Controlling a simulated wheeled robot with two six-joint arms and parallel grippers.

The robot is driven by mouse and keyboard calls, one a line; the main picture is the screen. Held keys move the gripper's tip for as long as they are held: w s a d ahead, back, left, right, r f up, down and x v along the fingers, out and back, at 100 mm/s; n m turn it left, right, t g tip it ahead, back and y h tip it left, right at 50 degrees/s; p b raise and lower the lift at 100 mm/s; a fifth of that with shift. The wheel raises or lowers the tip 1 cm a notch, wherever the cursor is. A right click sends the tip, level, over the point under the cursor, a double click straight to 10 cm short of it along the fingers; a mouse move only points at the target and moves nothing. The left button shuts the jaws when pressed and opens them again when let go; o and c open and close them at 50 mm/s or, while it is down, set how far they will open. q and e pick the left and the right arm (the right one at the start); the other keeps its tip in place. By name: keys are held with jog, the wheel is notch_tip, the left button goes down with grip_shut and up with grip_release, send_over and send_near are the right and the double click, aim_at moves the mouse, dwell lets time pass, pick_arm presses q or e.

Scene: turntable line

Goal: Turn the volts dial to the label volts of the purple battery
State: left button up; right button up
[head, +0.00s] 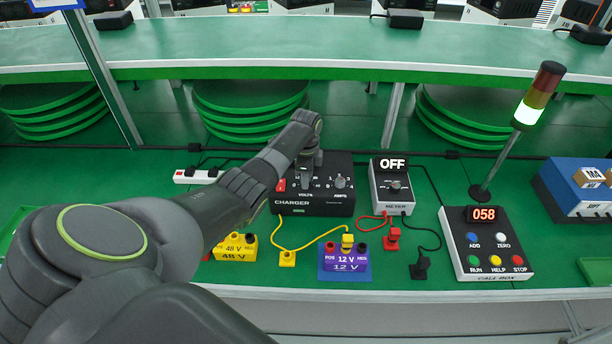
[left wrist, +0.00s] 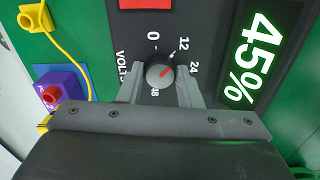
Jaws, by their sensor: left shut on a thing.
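The black charger (head: 330,203) stands on the green bench with a VOLTS dial and an AMPS dial (head: 340,182). My left gripper (head: 307,172) reaches down over the VOLTS dial and hides it in the head view. In the left wrist view, my left gripper (left wrist: 160,86) is shut on the volts dial (left wrist: 160,72), one finger each side. Labels 0, 12, 24 and 48 ring it. Its red pointer points up and right, between 12 and 24. The purple battery (head: 345,267) reads 12 V and has a yellow plug on top. My right gripper is not in view.
A yellow 48 V battery (head: 235,248) stands left, partly behind my arm. The meter (head: 393,187) reads OFF, and the call box (head: 485,245) shows 058. Yellow, red and black leads lie on the bench. The charger display (left wrist: 262,50) reads 45%.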

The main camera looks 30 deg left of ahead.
pick_arm(q)
jog(key=o, duration=1)
jog(key=shift+c, duration=0.2)
jog(key=shift+r, duration=0.1)
notch_tip(320, 180, up, 17)
jog(key=shift+r, duration=0.2)
